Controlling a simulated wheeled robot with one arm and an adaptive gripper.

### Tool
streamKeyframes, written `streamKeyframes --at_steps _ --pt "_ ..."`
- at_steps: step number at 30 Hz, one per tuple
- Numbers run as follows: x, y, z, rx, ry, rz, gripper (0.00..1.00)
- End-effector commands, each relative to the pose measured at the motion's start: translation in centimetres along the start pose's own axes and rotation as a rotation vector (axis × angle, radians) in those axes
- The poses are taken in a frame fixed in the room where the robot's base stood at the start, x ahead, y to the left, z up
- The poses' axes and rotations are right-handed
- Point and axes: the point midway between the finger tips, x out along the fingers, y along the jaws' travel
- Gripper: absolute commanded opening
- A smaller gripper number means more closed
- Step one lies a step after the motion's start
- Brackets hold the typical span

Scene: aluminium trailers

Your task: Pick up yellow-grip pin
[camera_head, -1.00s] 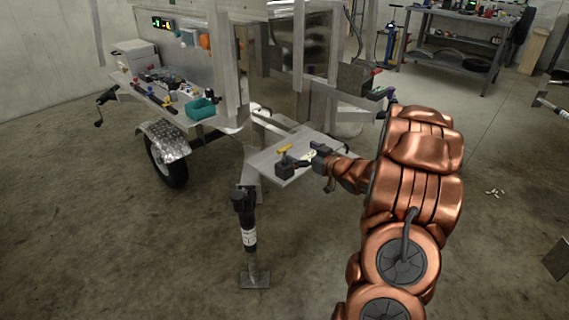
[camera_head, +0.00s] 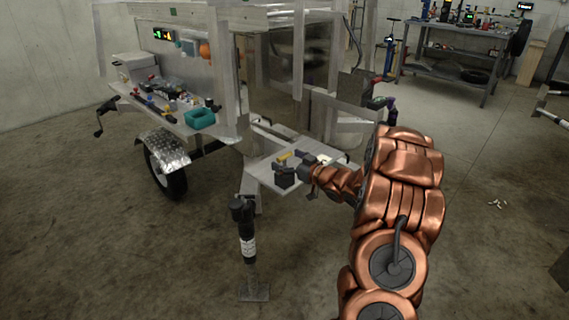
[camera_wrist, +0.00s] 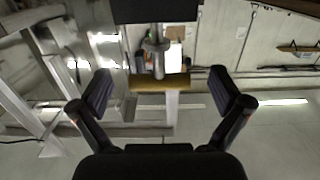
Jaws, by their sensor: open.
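The yellow grip of the pin (camera_head: 283,157) shows above a dark block (camera_head: 285,178) on the trailer's front plate. In the wrist view the yellow grip (camera_wrist: 148,84) lies crosswise, with a grey metal cylinder (camera_wrist: 155,58) beside it. My gripper (camera_wrist: 161,90) is open, one dark finger on each side of the yellow grip. Gaps show between the grip's ends and both fingers. In the head view my gripper (camera_head: 306,162) is just right of the yellow grip. The pin's lower part cannot be made out.
The trailer's side shelf holds a teal bin (camera_head: 200,118) and several small items. A jack (camera_head: 246,235) stands below the front plate. A grey workbench (camera_head: 465,50) is at the back right. Open concrete floor lies in front.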

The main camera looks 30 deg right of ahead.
Motion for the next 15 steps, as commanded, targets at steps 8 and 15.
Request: streamKeyframes --at_steps 8,15 --pt "0.97 0.08 -0.04 -0.001 -0.001 0.002 1.00" --pt "0.94 0.05 -0.03 -0.001 -0.001 0.002 0.88"
